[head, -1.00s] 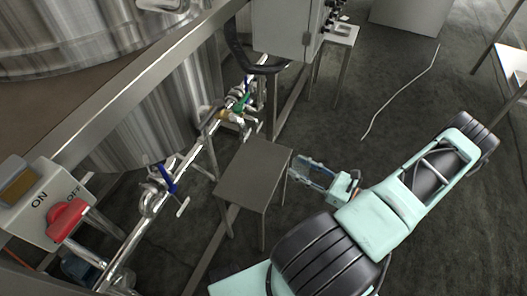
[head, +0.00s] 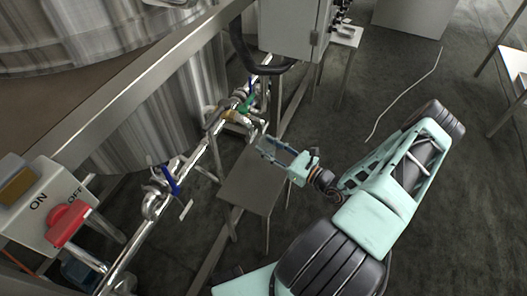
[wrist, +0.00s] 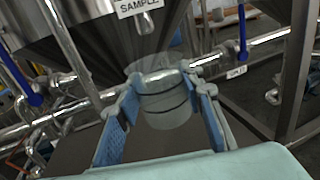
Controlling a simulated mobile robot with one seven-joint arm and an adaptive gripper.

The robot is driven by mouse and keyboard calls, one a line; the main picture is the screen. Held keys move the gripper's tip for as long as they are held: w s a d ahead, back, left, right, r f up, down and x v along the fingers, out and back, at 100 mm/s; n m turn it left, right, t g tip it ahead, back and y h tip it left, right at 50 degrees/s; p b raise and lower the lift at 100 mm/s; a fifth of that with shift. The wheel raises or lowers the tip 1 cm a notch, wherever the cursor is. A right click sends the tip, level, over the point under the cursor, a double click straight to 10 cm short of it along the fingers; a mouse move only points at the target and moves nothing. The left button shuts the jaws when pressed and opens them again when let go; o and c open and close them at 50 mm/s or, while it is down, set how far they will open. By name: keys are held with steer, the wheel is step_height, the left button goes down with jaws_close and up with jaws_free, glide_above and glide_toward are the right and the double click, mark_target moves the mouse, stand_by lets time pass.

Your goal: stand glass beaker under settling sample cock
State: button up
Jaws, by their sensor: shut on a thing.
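My gripper (head: 276,150) is shut on the clear glass beaker (wrist: 165,108); in the wrist view its blue-padded fingers (wrist: 162,88) lie on both sides of the beaker. The beaker looks upright and is hard to make out in the head view. In the head view the gripper is over the far part of a small grey stand (head: 250,190), beside the pipe run. In the wrist view a tag reading SAMPLE (wrist: 138,6) hangs above the beaker, with a small metal spout (wrist: 146,24) near it. I cannot tell whether the beaker touches the stand.
A pipe (head: 200,152) with valves runs along the tanks; a blue handle (head: 171,180) and a green handle (head: 247,104) show. A switch box (head: 45,205) is at left. A grey cabinet (head: 292,30) stands beyond the gripper. Floor at right is mostly clear.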

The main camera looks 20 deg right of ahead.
steer(key=shift+w+a, duration=0.25)
steer(key=shift+w, duration=0.25)
steer(key=f, duration=0.1)
steer(key=f+b, duration=0.1)
steer(key=f, duration=0.1)
steer(key=shift+w+a+b, duration=0.25)
steer(key=shift+w+b, duration=0.1)
steer(key=shift+w, duration=0.05)
steer(key=shift+f, duration=0.2)
steer(key=shift+f, duration=0.2)
steer(key=o, duration=1.2)
steer(key=shift+c, duration=0.2)
steer(key=shift+r, duration=0.1)
